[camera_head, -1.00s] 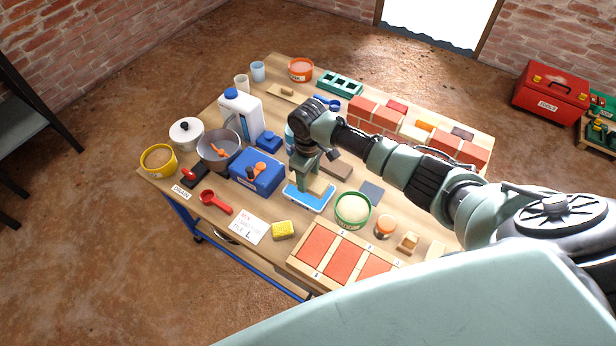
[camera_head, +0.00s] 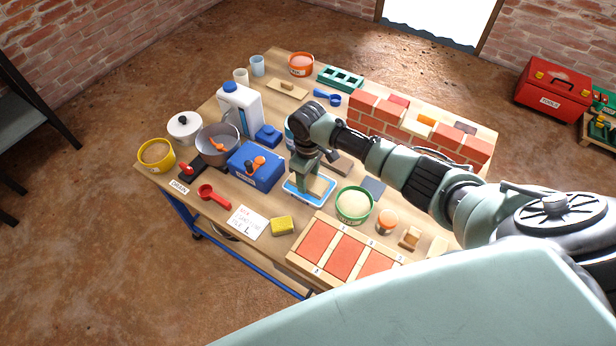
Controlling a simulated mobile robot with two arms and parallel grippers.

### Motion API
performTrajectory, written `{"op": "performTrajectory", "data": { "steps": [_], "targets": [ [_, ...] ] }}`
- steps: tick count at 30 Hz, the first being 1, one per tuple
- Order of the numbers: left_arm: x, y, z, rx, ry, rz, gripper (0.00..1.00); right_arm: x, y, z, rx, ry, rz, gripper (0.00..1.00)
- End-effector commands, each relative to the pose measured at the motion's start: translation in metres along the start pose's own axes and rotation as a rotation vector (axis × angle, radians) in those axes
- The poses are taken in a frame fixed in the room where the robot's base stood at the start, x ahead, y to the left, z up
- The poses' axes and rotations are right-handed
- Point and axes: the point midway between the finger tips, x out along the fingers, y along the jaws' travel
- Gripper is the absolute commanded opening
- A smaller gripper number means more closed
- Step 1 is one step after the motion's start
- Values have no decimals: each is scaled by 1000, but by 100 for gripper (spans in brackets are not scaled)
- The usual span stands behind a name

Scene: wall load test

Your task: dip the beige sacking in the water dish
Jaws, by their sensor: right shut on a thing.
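The water dish (camera_head: 296,193) is a small blue tray with a pale rim near the middle of the bench in the head view. My right gripper (camera_head: 307,180) points down over it and is shut on the beige sacking (camera_head: 319,187). The sacking is low within the dish's outline, and its lower edge appears down at the water. I cannot tell how deep it sits. The gripper and wrist hide part of the sacking and the dish's back side. My left gripper is not in view.
A blue box (camera_head: 257,170) stands close left of the dish, and a green-rimmed tub (camera_head: 354,205) close right. A yellow sponge (camera_head: 282,226) and a wooden frame with red bricks (camera_head: 343,256) lie in front. A brick wall (camera_head: 375,117) stands behind right.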

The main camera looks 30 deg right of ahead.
Motion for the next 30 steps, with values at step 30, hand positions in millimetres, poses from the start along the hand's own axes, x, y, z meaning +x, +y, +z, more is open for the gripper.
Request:
{"op": "performTrajectory", "data": {
  "steps": [30],
  "targets": [
    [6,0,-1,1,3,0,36,10,0,0,0,0,0,18]
  ]
}}
